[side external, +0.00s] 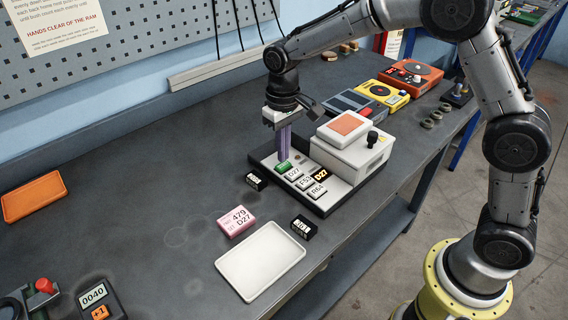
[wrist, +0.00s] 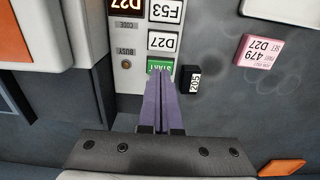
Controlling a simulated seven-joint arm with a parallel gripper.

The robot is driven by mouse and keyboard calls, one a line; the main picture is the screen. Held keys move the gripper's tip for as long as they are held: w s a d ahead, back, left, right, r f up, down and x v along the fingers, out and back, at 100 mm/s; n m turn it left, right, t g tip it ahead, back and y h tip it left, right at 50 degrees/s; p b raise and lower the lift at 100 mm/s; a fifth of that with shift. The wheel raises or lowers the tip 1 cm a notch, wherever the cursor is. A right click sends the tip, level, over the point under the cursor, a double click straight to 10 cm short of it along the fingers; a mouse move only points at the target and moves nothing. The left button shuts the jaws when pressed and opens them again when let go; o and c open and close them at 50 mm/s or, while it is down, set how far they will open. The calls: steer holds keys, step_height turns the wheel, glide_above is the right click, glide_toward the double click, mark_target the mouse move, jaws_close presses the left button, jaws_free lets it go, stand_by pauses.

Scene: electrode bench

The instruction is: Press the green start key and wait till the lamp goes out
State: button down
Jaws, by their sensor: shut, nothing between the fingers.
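The green START key (side external: 284,167) is on the white panel of the machine (side external: 352,157); in the wrist view the key (wrist: 155,65) is partly covered by my fingertips. My gripper (side external: 284,157) points down with its purple fingers shut together and empty. The fingertips (wrist: 160,72) are at the green key, touching or just above it; I cannot tell whether it is pressed down. The BUSY lamp (wrist: 126,64) is a small brownish-orange dot beside the key; it looks dim, and I cannot tell for sure whether it is lit.
A black 205 block (wrist: 191,79) lies close beside the panel. A pink D27 box (side external: 237,221) and white tray (side external: 261,260) lie in front.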

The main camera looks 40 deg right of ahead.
steer(key=shift+f, duration=1)
stand_by(0.8)
steer(key=shift+r, duration=3.05)
step_height(320, 180, up, 3)
step_height(320, 180, up, 6)
steer(key=t, duration=0.2)
glide_above(284, 164)
steer(key=s+d, duration=0.3)
steer(key=s+d+r+m+t, duration=0.1)
steer(key=s+d+r+t, duration=0.15)
steer(key=s+r, duration=0.45)
steer(key=s+d+f, duration=0.1)
steer(key=s+f, duration=0.1)
steer(key=s, duration=0.4)
steer(key=s+d+f, duration=0.1)
steer(key=s+f, duration=0.2)
steer(key=s, duration=0.3)
steer(key=s+f+n+t, duration=0.1)
steer(key=s+f, duration=0.2)
steer(key=s, duration=0.3)
steer(key=shift+d+f, duration=0.25)
steer(key=shift+d, duration=0.15)
